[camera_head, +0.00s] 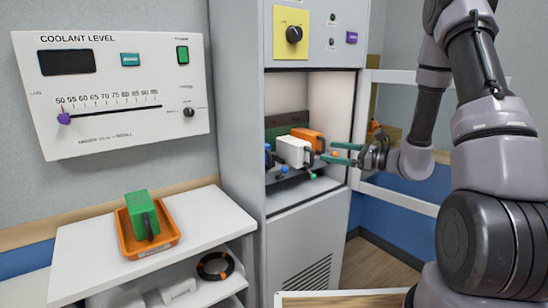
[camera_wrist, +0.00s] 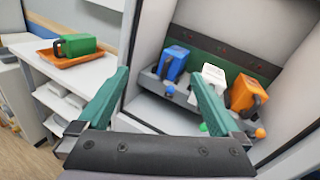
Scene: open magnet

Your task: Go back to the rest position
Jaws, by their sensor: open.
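My gripper (camera_head: 343,155) is open and empty, its two green fingers in front of the opening of the grey cabinet (camera_head: 237,130). In the wrist view the gripper (camera_wrist: 160,108) has its fingers wide apart, with nothing between them. Inside the cabinet a blue module (camera_wrist: 174,64), a white module (camera_wrist: 208,84) and an orange module (camera_wrist: 246,93) stand in a row. The white module (camera_head: 294,150) and orange module (camera_head: 308,137) also show in the head view; the blue one is mostly hidden there. My gripper appears apart from all of them.
A green module (camera_head: 142,214) sits in an orange tray (camera_head: 170,240) on the white shelf unit (camera_head: 85,250) at left. A coolant level panel (camera_head: 110,85) hangs above. The cabinet's door (camera_head: 400,200) stands open at right, close to my arm. Coloured knobs line the cabinet's front ledge.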

